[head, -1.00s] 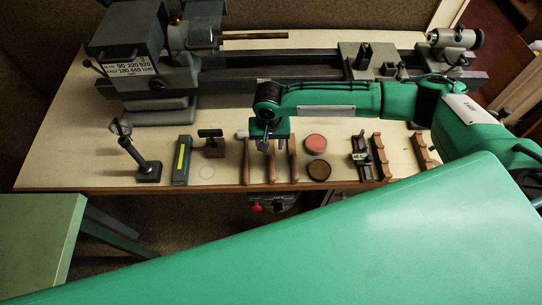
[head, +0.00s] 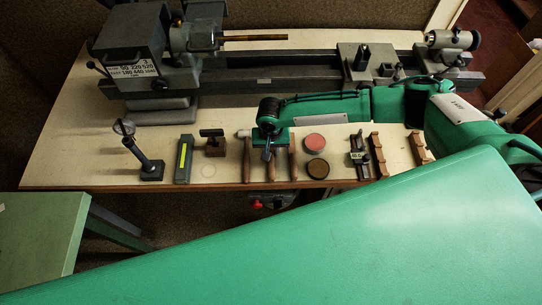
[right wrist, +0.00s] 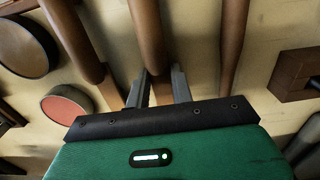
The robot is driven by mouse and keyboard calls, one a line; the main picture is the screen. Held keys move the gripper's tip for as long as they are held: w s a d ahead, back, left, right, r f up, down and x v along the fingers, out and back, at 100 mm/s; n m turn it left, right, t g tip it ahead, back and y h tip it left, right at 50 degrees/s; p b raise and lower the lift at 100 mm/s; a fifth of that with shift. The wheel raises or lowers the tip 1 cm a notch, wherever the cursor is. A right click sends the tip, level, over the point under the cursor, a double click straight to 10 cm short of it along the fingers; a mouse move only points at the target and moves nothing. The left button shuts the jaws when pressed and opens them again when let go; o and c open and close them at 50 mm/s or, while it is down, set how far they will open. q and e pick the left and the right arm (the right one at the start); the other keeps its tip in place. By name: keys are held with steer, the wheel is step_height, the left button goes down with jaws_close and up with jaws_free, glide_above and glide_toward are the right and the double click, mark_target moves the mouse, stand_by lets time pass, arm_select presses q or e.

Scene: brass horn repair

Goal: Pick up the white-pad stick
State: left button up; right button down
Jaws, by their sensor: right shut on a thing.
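Three wooden-handled sticks lie side by side near the table's front edge. The left stick (head: 246,165) has a white end. My right gripper (head: 268,150) is over the middle stick (head: 270,172). In the right wrist view the two fingers (right wrist: 158,90) are on either side of the middle stick (right wrist: 148,35), shut on it. The head end of this stick is hidden under the gripper, so its pad colour cannot be told. The right stick (head: 292,168) lies close beside it. The left stick also shows in the right wrist view (right wrist: 234,35), to the right. My left gripper is not in view.
A red-topped tin (head: 315,143) and a dark tin (head: 317,169) lie right of the sticks. Notched wooden blocks (head: 378,155) stand further right. A small wooden block with a dark top (head: 214,145) stands left. A lathe (head: 270,68) fills the back of the table.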

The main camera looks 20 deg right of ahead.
steer(key=shift+r, duration=0.1)
step_height(320, 180, up, 20)
steer(key=b, duration=0.4)
steer(key=shift+b, duration=0.3)
